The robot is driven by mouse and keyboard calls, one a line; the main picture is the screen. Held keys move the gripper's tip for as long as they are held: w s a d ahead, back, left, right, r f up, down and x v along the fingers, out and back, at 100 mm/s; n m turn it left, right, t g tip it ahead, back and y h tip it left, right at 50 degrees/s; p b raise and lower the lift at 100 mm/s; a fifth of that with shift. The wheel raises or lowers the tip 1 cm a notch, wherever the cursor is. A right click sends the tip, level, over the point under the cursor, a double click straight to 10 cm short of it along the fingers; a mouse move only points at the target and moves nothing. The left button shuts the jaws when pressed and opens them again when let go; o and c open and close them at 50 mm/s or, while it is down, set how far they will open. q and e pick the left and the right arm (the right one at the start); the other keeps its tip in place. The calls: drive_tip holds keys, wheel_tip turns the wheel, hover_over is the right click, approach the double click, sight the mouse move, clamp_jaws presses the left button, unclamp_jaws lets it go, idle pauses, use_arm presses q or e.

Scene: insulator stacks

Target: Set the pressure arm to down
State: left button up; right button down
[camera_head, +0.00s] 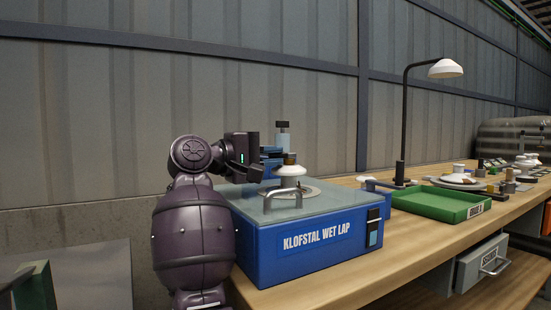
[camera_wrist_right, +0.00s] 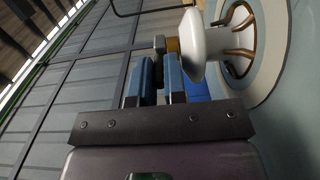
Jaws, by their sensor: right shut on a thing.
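The blue wet lap machine (camera_head: 300,255) stands on the bench with a round plate on top. A white insulator (camera_head: 290,171) sits on the plate, with a brown and grey piece on its top; it also shows in the right wrist view (camera_wrist_right: 194,48). A light blue post with a dark top, apparently part of the pressure arm (camera_head: 283,141), rises behind it. My right gripper (camera_head: 272,154) is beside the insulator's top, shut on what seems to be the pressure arm. In the right wrist view its blue fingers (camera_wrist_right: 159,62) are near the brown and grey piece. The contact is hard to make out.
A grey bent handle (camera_head: 283,192) stands at the front of the machine's top. To the right are a green tray (camera_head: 438,203), a black desk lamp (camera_head: 405,120) and several small parts on the wooden bench (camera_head: 400,247). The bench front is clear.

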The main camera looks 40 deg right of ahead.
drive_tip(key=shift+r, duration=0.1)
idle(0.3)
drive_tip(key=c, duration=1.2)
unclamp_jaws()
drive_tip(key=shift+s, duration=0.1)
drive_tip(key=shift+o, duration=0.2)
drive_tip(key=shift+f, duration=0.2)
